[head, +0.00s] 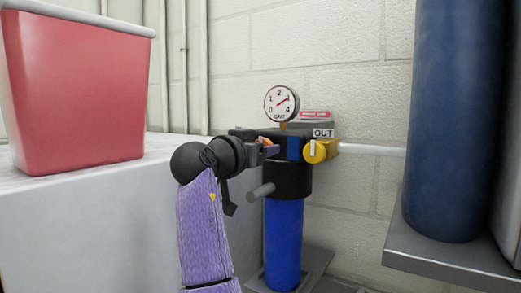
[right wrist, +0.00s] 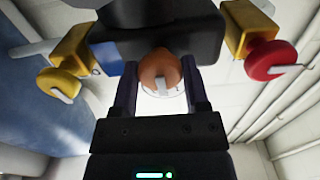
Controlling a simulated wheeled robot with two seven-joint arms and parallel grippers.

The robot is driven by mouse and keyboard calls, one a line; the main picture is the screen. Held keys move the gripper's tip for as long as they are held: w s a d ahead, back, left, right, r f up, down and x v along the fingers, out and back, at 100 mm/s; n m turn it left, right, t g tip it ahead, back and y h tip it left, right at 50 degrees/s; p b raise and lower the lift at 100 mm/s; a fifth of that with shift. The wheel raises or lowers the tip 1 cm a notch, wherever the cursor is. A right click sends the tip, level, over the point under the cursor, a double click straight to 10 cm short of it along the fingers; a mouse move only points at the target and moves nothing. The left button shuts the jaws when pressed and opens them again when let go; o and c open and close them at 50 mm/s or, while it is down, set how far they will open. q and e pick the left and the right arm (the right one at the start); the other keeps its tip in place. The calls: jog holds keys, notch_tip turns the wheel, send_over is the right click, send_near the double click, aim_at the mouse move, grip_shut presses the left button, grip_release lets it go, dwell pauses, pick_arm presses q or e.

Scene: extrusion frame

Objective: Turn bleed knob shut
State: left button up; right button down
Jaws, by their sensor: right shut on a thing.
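The bleed knob appears to be the small orange knob (right wrist: 160,66) under the dark filter head (right wrist: 170,28) in the right wrist view; a pale mark shows on its face. In the head view only a bit of the orange knob (head: 266,142) shows behind my fingers. My right gripper (right wrist: 160,78) has one finger on each side of the knob and is shut on it. In the head view my right gripper (head: 270,150) reaches the front of the filter head (head: 295,145) from the left. My left gripper is not in view.
A yellow valve knob (head: 318,151) sits at the OUT side, with a white pipe beyond. A red knob (right wrist: 270,60) is opposite. A round gauge (head: 281,103) stands above the blue filter bowl (head: 284,235). A red bin (head: 80,90) is left; a blue cylinder (head: 455,120) is right.

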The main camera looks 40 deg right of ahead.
jog(key=shift+f, duration=0.1)
jog(key=shift+c, duration=0.5)
grip_release()
jog(key=shift+a, duration=0.1)
jog(key=b+v, duration=0.3)
jog(key=v, duration=0.7)
jog(key=shift+b, duration=0.35)
